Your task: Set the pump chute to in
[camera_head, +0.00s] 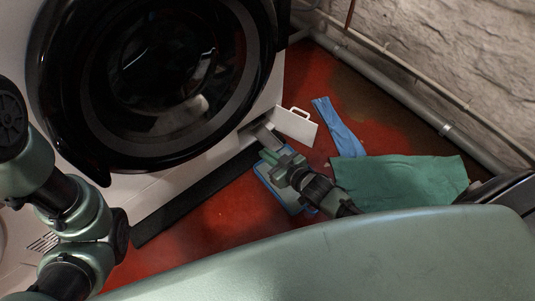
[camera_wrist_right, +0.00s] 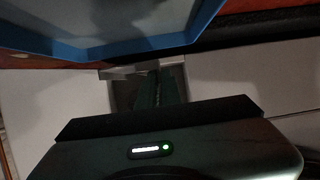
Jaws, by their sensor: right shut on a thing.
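The pump chute (camera_head: 264,134) is a small grey piece at the low opening in the front of the white machine. In the right wrist view the light grey chute (camera_wrist_right: 132,71) lies across the mouth of the square recess. My right gripper (camera_head: 266,151) is at this opening with its greenish fingers shut on the chute. In the wrist view its fingers (camera_wrist_right: 148,90) reach to the recess and partly hide the chute. A white flap (camera_head: 296,126) with a handle stands open beside the opening. My left arm shows at the left, but its gripper is out of view.
A blue tray (camera_head: 262,170) lies on the floor under my right gripper. A blue cloth (camera_head: 338,128) and a green cloth (camera_head: 400,181) lie to the right. The machine's round black door (camera_head: 160,70) is above. Pipes (camera_head: 400,95) run along the stone wall.

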